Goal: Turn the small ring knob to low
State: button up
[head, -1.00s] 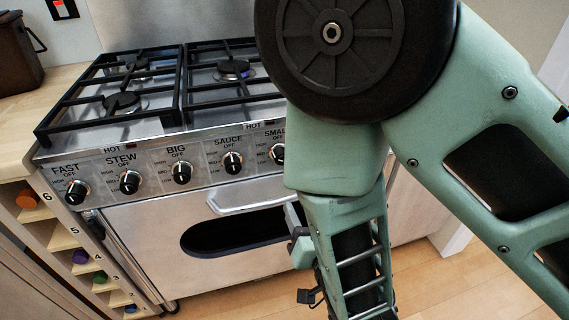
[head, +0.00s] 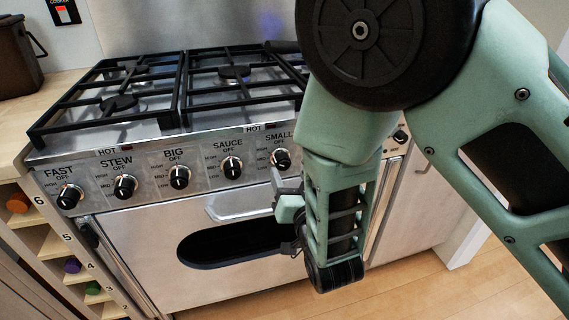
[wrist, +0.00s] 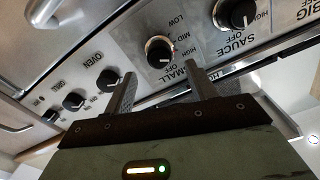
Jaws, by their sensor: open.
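The small ring knob (head: 280,158) is black and sits under the label SMALL on the cooker's front panel. In the wrist view the small ring knob (wrist: 159,50) shows close up, with LOW, MID and HIGH printed around it. In the head view its mark seems to point up, towards OFF; the exact setting is hard to read. My gripper (wrist: 165,88) is open and empty. Its two fingers point at the panel, one to either side of the SMALL label, short of the knob and apart from it.
The sauce knob (wrist: 235,14) is on one side and the oven knob (wrist: 107,79) on the other. An oven door handle (head: 240,205) juts out below the panel. Black pan grates (head: 120,100) cover the hob. Floor (head: 420,285) is clear in front.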

aim_at(285, 165)
jog(key=shift+x, duration=2.75)
jog(key=c, duration=1)
